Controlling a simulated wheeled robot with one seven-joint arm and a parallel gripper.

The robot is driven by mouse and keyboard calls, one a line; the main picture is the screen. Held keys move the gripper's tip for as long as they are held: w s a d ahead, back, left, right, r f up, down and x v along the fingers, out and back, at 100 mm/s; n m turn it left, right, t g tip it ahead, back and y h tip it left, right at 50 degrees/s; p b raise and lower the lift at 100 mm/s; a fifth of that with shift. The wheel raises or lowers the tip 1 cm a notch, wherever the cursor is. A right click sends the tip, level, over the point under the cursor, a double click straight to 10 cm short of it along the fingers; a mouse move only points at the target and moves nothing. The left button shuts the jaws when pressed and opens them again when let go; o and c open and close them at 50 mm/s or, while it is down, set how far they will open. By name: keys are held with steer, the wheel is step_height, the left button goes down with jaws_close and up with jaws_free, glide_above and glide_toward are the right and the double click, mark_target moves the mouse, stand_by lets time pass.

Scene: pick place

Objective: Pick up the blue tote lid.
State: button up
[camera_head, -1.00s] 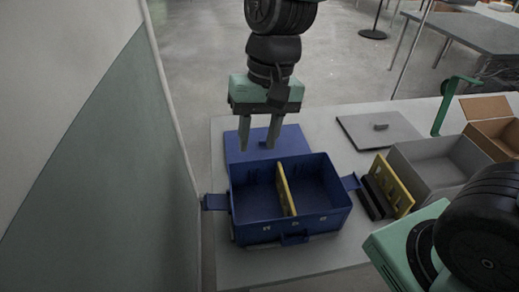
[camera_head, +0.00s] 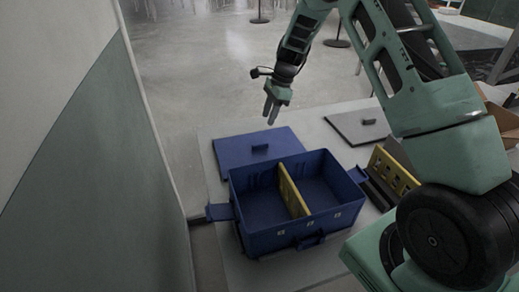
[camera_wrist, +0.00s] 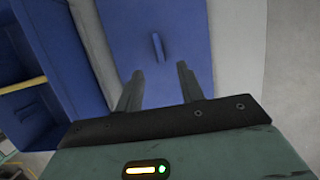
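The blue tote lid (camera_head: 233,152) lies flat on the table behind the blue tote, with a small raised handle (camera_head: 260,149) in its middle. My gripper (camera_head: 270,109) is above and beyond the lid's back edge, apart from it, fingers pointing down. In the wrist view the lid (camera_wrist: 195,28) lies ahead of my gripper (camera_wrist: 160,74), and its handle (camera_wrist: 157,47) shows upright between the two spread fingertips. The fingers are open and nothing is between them.
The open blue tote (camera_head: 262,240) with a yellow divider (camera_head: 292,190) stands in front of the lid. A grey lid (camera_head: 345,125) lies to the right. A yellow slotted panel (camera_head: 395,172) stands right of the tote. A wall (camera_head: 95,170) is at the left.

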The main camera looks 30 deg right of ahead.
glide_above(260, 144)
steer(key=d, duration=0.2)
step_height(260, 144, down, 5)
steer(key=shift+a+f+p, duration=0.1)
steer(key=shift+f+p, duration=0.1)
steer(key=shift+p, duration=0.1)
steer(key=shift+p+x, duration=0.6)
steer(key=shift+x, duration=2)
steer(key=shift+s, duration=0.2)
jaws_close()
